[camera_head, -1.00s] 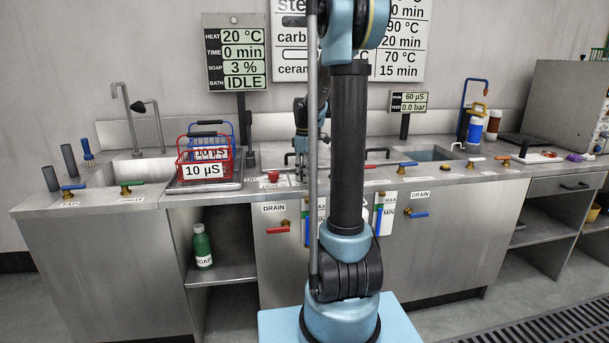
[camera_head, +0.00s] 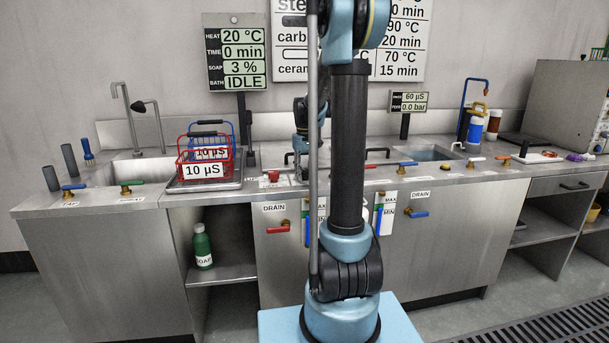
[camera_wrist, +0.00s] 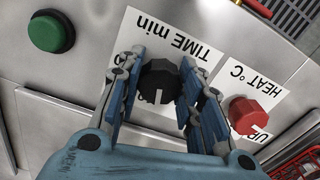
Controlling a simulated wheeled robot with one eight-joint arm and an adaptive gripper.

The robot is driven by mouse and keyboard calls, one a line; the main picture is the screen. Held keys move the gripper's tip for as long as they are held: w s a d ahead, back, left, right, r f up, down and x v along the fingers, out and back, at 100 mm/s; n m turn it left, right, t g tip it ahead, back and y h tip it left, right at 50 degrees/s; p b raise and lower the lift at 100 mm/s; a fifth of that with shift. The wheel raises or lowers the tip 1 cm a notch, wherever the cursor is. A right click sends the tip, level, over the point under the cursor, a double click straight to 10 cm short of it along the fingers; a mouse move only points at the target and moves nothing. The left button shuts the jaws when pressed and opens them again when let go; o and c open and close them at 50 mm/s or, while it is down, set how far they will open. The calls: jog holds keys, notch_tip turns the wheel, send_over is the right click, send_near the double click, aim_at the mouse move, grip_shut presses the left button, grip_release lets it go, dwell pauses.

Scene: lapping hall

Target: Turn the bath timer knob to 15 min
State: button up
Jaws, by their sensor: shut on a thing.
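The bath timer knob is a black knob (camera_wrist: 160,82) on a white plate lettered "TIME min" (camera_wrist: 150,32) in the wrist view. A white pointer line shows on the knob, toward the bottom of the picture. My gripper (camera_wrist: 162,85) has its blue-padded fingers on both sides of the knob and is shut on it. The fingers hide most of the dial's numbers. The bath display (camera_head: 237,53) in the head view reads 20 °C, 0 min, 3 % and IDLE. In the head view my arm hides the knob.
A red heat knob (camera_wrist: 250,115) stands close to the right finger, and a green button (camera_wrist: 50,32) is at upper left. In the head view a red and a blue basket sit on a tray (camera_head: 190,186) left of my gripper.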

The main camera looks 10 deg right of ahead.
aim_at(304, 170)
jog(key=m, duration=0.5)
jog(key=shift+w+m, duration=0.1)
jog(key=shift+m, duration=0.2)
jog(key=m, duration=0.5)
jog(key=shift+m, duration=0.4)
jog(key=o, duration=1.1)
jog(key=shift+c, duration=0.2)
notch_tip(304, 170, up, 12)
